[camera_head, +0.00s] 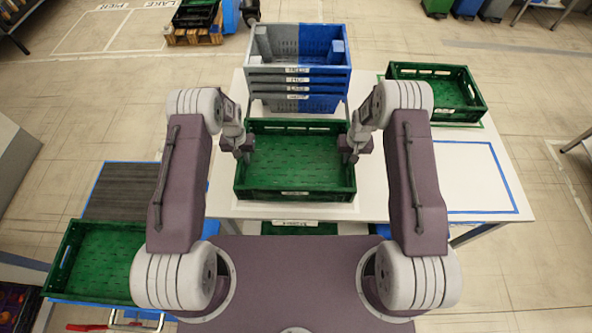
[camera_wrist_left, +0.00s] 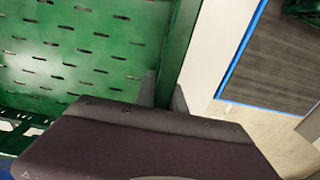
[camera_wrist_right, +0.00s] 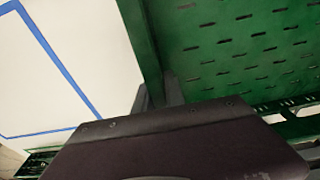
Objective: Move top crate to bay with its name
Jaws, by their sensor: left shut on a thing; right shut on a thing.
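A green crate (camera_head: 295,165), empty, with a small label on its near side, is at the middle of the white table in the head view. My left gripper (camera_head: 243,154) is shut on its left wall, and my right gripper (camera_head: 349,155) is shut on its right wall. The left wrist view shows the crate's slotted floor (camera_wrist_left: 85,50) and its wall between the fingers. The right wrist view shows the same floor (camera_wrist_right: 235,45) and the opposite wall between the fingers. I cannot tell whether the crate rests on the table or is slightly raised.
A stack of grey and blue crates (camera_head: 297,75) stands just behind. Another green crate (camera_head: 436,90) sits at the table's back right. A blue-outlined empty area (camera_head: 468,178) is at right. A green crate (camera_head: 98,262) is at lower left, near a dark blue-edged surface (camera_head: 122,190). Floor lettering lies far left.

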